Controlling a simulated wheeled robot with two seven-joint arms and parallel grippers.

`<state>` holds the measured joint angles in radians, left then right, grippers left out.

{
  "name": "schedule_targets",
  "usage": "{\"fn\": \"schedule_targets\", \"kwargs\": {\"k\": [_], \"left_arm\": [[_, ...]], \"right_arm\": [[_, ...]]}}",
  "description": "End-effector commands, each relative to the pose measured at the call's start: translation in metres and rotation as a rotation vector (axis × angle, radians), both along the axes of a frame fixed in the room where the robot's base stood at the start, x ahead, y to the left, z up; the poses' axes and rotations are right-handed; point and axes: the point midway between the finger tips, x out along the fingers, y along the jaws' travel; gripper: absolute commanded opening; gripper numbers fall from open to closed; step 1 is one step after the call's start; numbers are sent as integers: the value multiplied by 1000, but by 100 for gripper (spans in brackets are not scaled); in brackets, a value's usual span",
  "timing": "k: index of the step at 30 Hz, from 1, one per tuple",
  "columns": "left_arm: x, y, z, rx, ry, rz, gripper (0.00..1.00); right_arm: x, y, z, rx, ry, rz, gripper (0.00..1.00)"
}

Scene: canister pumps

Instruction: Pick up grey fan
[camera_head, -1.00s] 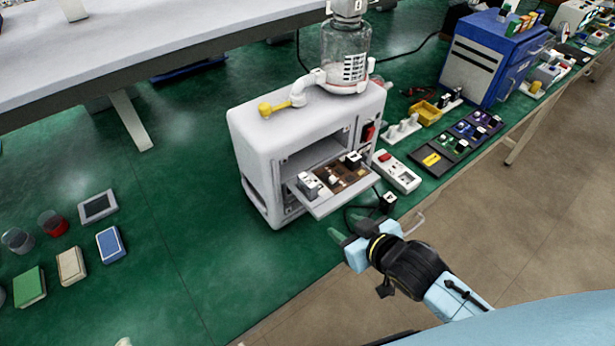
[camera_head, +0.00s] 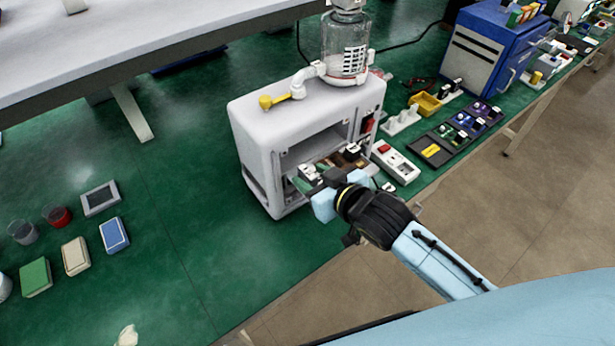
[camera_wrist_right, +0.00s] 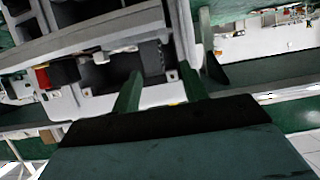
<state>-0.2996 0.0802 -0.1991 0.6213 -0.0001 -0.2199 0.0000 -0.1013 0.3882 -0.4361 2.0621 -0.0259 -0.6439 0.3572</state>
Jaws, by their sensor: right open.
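My right gripper (camera_head: 313,177) is open at the front of the white canister pump (camera_head: 290,105), over its pulled-out tray. Its green fingers show in the right wrist view (camera_wrist_right: 160,88), with a gap between them. A dark grey ridged block (camera_wrist_right: 152,58) lies just beyond the gap, among parts on the tray. It may be the grey fan, but I cannot tell for sure. In the head view my gripper covers much of the tray, so no grey fan can be picked out there. My left gripper is not in view.
A white switch box (camera_head: 396,161), dark part trays (camera_head: 437,151) and a blue cabinet (camera_head: 492,55) stand to the right.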

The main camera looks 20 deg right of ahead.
Motion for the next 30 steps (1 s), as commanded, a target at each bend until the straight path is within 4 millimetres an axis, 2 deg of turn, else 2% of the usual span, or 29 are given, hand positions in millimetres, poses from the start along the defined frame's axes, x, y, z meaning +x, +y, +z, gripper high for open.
{"fn": "schedule_targets", "kwargs": {"k": [9,19,27,30], "left_arm": [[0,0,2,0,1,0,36],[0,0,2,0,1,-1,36],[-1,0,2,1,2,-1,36],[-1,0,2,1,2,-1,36]], "right_arm": [[38,9,-14,0,-1,0,44],[43,12,-17,0,-1,1,44],[43,11,-17,-1,0,0,10],[43,11,-17,-1,0,0,0]]}}
